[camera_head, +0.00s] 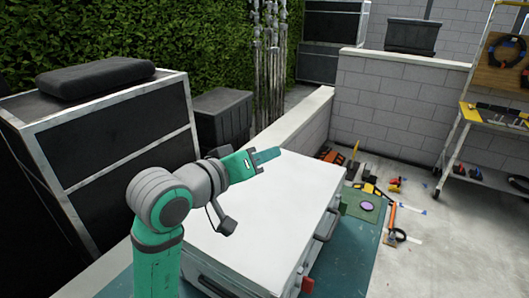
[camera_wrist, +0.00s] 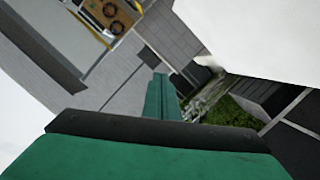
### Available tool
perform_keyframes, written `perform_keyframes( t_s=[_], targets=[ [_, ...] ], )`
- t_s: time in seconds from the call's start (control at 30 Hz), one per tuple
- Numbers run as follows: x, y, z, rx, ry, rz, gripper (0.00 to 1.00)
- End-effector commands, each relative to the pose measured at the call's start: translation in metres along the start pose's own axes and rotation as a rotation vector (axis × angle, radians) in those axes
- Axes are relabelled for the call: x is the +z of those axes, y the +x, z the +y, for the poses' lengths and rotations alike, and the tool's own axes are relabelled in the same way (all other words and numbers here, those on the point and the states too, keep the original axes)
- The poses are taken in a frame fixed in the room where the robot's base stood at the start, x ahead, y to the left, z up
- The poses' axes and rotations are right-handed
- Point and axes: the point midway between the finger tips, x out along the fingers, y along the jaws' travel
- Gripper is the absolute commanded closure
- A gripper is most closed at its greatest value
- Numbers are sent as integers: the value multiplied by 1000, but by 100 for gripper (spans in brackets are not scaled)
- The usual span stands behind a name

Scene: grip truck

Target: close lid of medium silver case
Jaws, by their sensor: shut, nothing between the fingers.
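A large pale silver-white case (camera_head: 270,205) stands on a teal surface in the middle of the head view. Its broad top lies about flat, and handles show on its front and right sides. Whether a narrow gap remains under the lid I cannot tell. My gripper (camera_head: 267,156) is shut and empty, at the far edge of the case top in the picture. Whether it touches the case is unclear. In the wrist view, the shut green fingers (camera_wrist: 160,90) point away from the camera. A large white surface (camera_wrist: 265,35) fills the upper right there, probably part of the case.
A black case with silver edges (camera_head: 110,135) and a dark cushion (camera_head: 95,75) stand at the left. A low block wall (camera_head: 295,120) runs behind the white case. Tools lie on a green mat (camera_head: 365,200) to the right. A wheeled rack (camera_head: 490,110) stands farther right.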

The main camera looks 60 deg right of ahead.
Motion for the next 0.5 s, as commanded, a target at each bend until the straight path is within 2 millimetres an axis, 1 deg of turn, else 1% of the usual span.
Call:
perform_keyframes(
  t_s=[0.27, 0.37, 0.5],
  targets=[
    [-3, -1, 2, -1, 1, 1, 100],
    [-10, -3, 6, -1, 1, 1, 100],
    [-26, -7, 18, -2, 4, 2, 100]
  ],
)
